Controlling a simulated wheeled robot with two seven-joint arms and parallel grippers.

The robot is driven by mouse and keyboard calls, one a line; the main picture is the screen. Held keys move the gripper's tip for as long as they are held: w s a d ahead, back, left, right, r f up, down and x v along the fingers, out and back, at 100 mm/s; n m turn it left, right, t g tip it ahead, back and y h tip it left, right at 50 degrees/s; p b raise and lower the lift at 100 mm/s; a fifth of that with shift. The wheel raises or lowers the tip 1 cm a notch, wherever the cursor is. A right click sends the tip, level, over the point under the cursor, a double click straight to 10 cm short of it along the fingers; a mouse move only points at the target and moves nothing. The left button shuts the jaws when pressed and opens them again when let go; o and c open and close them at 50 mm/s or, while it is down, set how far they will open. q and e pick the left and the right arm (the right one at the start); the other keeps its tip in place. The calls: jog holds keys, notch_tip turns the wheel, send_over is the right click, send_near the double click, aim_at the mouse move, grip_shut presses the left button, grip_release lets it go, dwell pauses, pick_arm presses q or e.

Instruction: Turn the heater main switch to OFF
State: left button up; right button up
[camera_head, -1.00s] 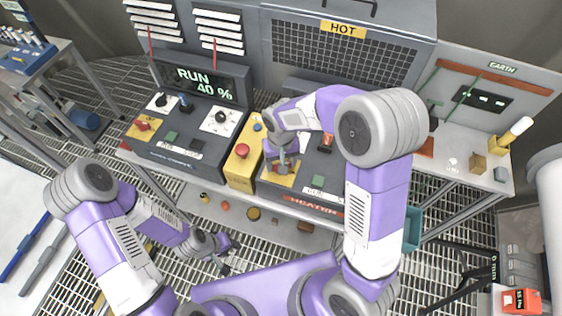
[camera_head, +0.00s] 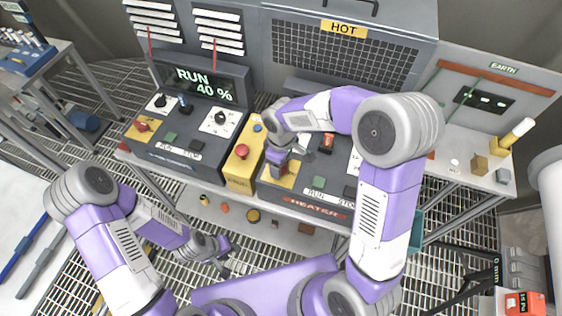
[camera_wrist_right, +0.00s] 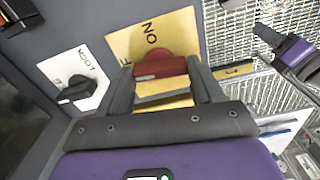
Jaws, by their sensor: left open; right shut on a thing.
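The heater main switch is a red knob (camera_wrist_right: 160,67) on a yellow plate (camera_wrist_right: 185,35) in the right wrist view. The plate reads ON beside the knob, and part of another label with an F shows to its left. My right gripper (camera_wrist_right: 160,85) is shut on the red knob, one finger at each side. In the head view the right gripper (camera_head: 277,170) covers the knob, on the yellow plate (camera_head: 291,172) at the left of the heater panel (camera_head: 335,195). My left gripper (camera_head: 224,254) is open and empty, low over the floor grating.
A yellow box with a red button (camera_head: 242,152) stands just left of the heater panel. A black knob on a white plate (camera_wrist_right: 78,90) is beside the switch. Another panel with a RUN 40 % display (camera_head: 205,82) stands further left. A shelf with small items (camera_head: 252,215) runs below.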

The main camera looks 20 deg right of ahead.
jog(key=shift+n, duration=0.6)
jog(key=o, duration=1.1)
jog(key=shift+c, duration=0.2)
notch_tip(320, 180, up, 8)
jog(key=shift+f, duration=0.15)
